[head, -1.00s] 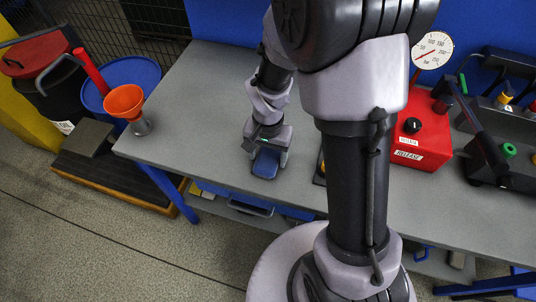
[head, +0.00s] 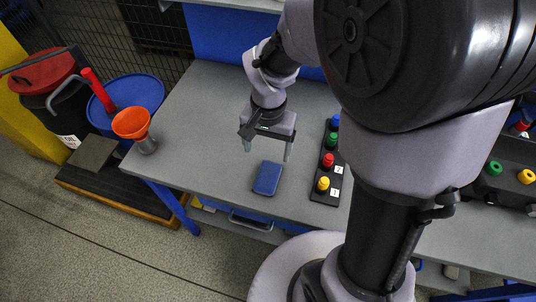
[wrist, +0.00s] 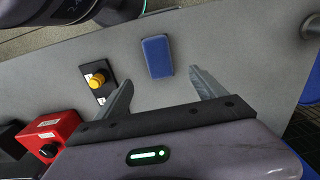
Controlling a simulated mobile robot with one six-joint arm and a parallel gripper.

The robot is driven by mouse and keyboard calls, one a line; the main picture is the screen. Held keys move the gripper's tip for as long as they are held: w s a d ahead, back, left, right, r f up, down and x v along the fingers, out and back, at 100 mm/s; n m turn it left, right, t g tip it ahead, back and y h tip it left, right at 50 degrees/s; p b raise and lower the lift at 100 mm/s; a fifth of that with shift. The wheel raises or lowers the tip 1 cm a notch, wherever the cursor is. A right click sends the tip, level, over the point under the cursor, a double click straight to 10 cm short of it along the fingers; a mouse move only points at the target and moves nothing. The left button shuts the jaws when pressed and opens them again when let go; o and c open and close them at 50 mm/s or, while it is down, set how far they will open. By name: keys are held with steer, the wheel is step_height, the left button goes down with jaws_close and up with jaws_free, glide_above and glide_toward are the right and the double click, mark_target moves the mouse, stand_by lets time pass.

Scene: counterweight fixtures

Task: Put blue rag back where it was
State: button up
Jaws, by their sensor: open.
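The blue rag (head: 267,178) lies flat on the grey bench top near its front edge, a small folded rectangle. It also shows in the wrist view (wrist: 157,57), beyond my fingertips and between their lines. My gripper (head: 268,149) is open and empty, above and behind the rag in the head view, clear of it. Its two fingers also spread wide in the wrist view (wrist: 160,80), with nothing between them.
A black block with coloured knobs (head: 327,165) stands right of the rag. An orange funnel (head: 132,124) stands at the bench's left end. A red box (wrist: 48,132) shows in the wrist view. The bench between funnel and rag is clear.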

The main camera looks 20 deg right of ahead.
steer(key=s+a+r+n+t+y, duration=0.1)
steer(key=s+r+t, duration=0.1)
steer(key=s+r, duration=0.4)
steer(key=s+a+r+n+t, duration=0.1)
steer(key=s+a+r+t, duration=0.1)
steer(key=s+r, duration=0.4)
step_height(320, 180, up, 3)
steer(key=shift+s+a+r+n+t+y, duration=0.1)
steer(key=shift+s+a+n+t+y, duration=0.25)
steer(key=shift+t, duration=0.35)
